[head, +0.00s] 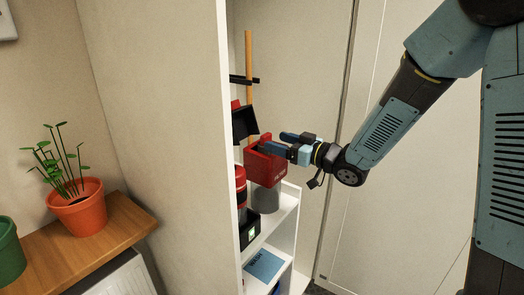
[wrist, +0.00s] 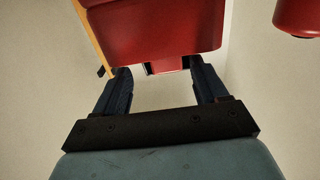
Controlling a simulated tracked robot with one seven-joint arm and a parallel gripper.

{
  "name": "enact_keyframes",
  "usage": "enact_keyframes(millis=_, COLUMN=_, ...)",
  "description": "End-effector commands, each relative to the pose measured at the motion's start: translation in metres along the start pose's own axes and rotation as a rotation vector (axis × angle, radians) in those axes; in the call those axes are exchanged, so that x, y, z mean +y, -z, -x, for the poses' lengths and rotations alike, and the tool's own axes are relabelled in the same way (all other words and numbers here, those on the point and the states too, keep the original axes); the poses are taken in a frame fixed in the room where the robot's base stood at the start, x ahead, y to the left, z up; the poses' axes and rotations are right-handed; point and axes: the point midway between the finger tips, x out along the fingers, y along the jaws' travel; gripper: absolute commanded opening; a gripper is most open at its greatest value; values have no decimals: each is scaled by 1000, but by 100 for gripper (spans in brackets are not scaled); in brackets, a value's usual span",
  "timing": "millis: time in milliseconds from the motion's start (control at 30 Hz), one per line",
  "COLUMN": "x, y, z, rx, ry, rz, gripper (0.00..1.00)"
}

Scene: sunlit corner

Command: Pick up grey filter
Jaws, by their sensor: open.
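A grey cylinder (head: 266,200), which looks like the grey filter, stands on the white shelf in the head view, directly below a red box (head: 266,168). The box hides its top. My gripper (head: 277,143) is open at the height of the red box's upper part, above the grey cylinder. I cannot tell whether the fingers touch the red box. I cannot make out the grey cylinder in the wrist view.
A narrow white shelf unit (head: 283,222) stands behind a wall edge (head: 224,150). A red-and-black item (head: 240,185) and a black box (head: 249,228) stand left of the cylinder. A wooden pole (head: 249,60) rises behind. A potted plant (head: 80,212) stands on a wooden top at left.

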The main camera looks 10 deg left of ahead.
Motion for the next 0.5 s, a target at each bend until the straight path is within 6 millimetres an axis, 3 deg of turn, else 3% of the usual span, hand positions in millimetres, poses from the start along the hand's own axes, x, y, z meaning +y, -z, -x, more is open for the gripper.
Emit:
enact_keyframes(millis=333, x=-4, y=4, z=-40, rx=0, ry=2, rz=0, gripper=72)
enact_keyframes(millis=500, x=-4, y=4, z=-50, rx=-1, ry=0, rz=-1, gripper=72)
